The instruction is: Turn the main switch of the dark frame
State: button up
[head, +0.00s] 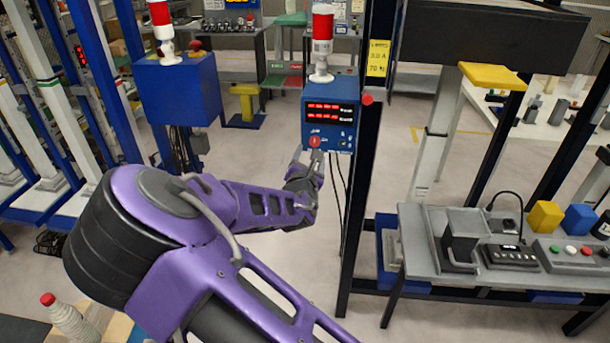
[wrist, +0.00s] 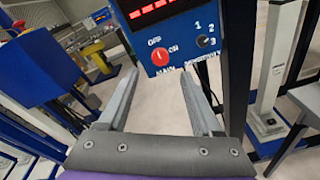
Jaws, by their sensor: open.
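The blue control box (head: 330,112) is mounted on the dark frame (head: 366,170). It has a red digital display. Its main switch (head: 314,141) is a round red knob low on the box's left side. In the wrist view the main switch (wrist: 159,57) shows between OFF and ON labels, with MAIN printed below; I cannot tell its setting for certain. My gripper (head: 311,154) is just below the switch in the head view. In the wrist view my gripper (wrist: 160,76) is open and empty, its fingers either side of and below the knob, apparently apart from it.
A small black selector (wrist: 205,42) marked 1, 2, 3 sits right of the switch. A red and white beacon (head: 322,40) tops the box, and a red button (head: 366,98) is beside it. Another blue box (head: 178,90) stands left. A grey bench (head: 420,265) stands right.

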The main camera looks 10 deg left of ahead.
jog(key=s+r, duration=0.1)
jog(key=s, duration=0.9)
jog(key=shift+s+a+r+p, duration=0.15)
jog(key=shift+s+p, duration=0.1)
jog(key=shift+p, duration=0.1)
